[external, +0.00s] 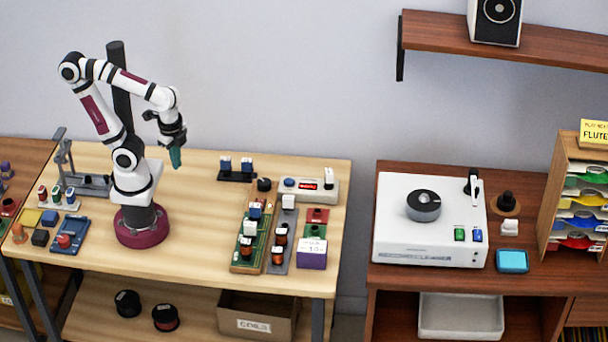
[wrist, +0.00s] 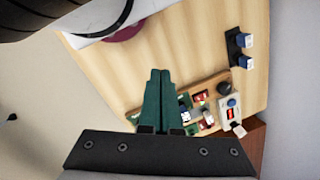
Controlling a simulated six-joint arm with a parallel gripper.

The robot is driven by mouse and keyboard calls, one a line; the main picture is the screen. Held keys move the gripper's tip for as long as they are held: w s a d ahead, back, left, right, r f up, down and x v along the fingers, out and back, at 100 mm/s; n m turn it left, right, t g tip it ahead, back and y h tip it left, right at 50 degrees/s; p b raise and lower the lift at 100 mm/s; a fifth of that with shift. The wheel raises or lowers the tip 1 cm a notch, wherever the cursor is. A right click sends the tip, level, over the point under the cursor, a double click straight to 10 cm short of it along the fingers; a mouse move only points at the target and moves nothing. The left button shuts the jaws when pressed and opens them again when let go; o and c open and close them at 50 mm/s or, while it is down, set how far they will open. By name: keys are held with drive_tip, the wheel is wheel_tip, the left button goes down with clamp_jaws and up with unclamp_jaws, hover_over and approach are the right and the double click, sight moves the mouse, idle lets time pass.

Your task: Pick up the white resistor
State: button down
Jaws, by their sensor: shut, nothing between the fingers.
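My gripper (external: 176,157) is raised above the light wooden table (external: 210,170), with its green fingers pointing down. In the wrist view the two green fingers (wrist: 160,72) are together with nothing between them. Small white block-shaped parts stand on the boards at the table's right: one on the grey strip (external: 289,201) and one on the green board (external: 250,227). I cannot tell which of them is the white resistor. In the wrist view these boards are small and partly hidden behind the fingers. My gripper is well apart from all of them.
A meter box with a red display (external: 308,188) and a purple-and-white box (external: 312,254) are at the right. The table between my base and the boards is clear.

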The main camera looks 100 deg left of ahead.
drive_tip(key=c, duration=1.6)
unclamp_jaws()
drive_tip(key=shift+c, duration=1.6)
unclamp_jaws()
drive_tip(key=n+t, duration=0.4)
drive_tip(key=n, duration=0.4)
hover_over(328, 171)
drive_tip(key=s+d, duration=0.2)
drive_tip(key=s, duration=0.4)
drive_tip(key=shift+n+t+h, duration=0.3)
drive_tip(key=x, duration=1.7)
drive_tip(key=shift+a+r, duration=0.1)
drive_tip(key=shift+a, duration=0.1)
